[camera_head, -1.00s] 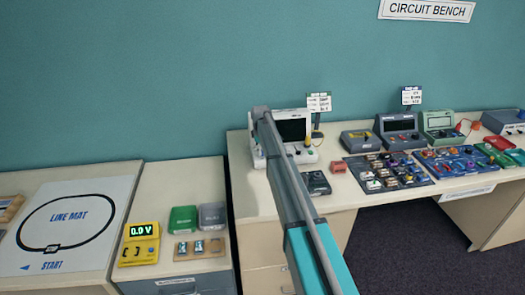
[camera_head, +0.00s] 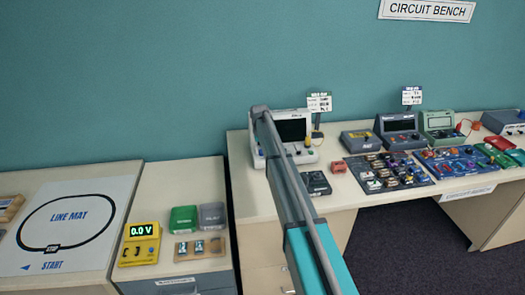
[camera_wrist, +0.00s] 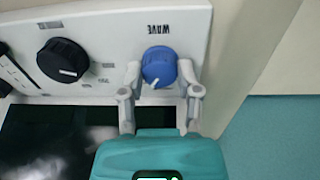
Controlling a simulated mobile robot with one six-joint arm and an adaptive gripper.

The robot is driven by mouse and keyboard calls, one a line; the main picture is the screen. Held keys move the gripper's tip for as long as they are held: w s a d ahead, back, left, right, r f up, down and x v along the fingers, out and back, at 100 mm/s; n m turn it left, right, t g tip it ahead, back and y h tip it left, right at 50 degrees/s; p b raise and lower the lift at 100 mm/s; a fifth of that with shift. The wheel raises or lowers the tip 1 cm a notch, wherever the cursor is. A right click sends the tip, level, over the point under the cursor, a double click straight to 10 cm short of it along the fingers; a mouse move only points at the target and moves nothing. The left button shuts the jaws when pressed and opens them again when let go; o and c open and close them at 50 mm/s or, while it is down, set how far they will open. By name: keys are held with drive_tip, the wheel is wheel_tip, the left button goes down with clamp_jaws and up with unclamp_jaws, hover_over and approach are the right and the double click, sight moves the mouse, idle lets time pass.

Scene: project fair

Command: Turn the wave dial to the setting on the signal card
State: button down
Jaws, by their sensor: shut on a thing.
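The blue wave dial (camera_wrist: 159,64) is on the white panel (camera_wrist: 110,25) in the wrist view, below the upside-down label "WAVE". Its white pointer mark points down and slightly left there. My gripper (camera_wrist: 160,72) is shut on the dial, one finger on each side. In the head view my arm crosses the white unit with the dark screen (camera_head: 292,130) and hides the dial and my fingers. A signal card (camera_head: 319,103) stands behind the unit's right side; its writing is too small to read.
A black knob (camera_wrist: 62,60) sits left of the dial in the wrist view. Below the unit in the head view are a small red box (camera_head: 338,167) and a dark device (camera_head: 317,183). Another card (camera_head: 411,95) stands further right, among several instruments and trays.

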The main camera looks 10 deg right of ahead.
drive_tip(key=shift+m, duration=0.6)
drive_tip(key=shift+c, duration=1.5)
unclamp_jaws()
drive_tip(key=s+n, duration=0.1)
drive_tip(key=s, duration=4.4)
drive_tip(key=shift+s+d+y, duration=0.2)
drive_tip(key=shift+s+y, duration=0.05)
drive_tip(key=shift+y, duration=0.05)
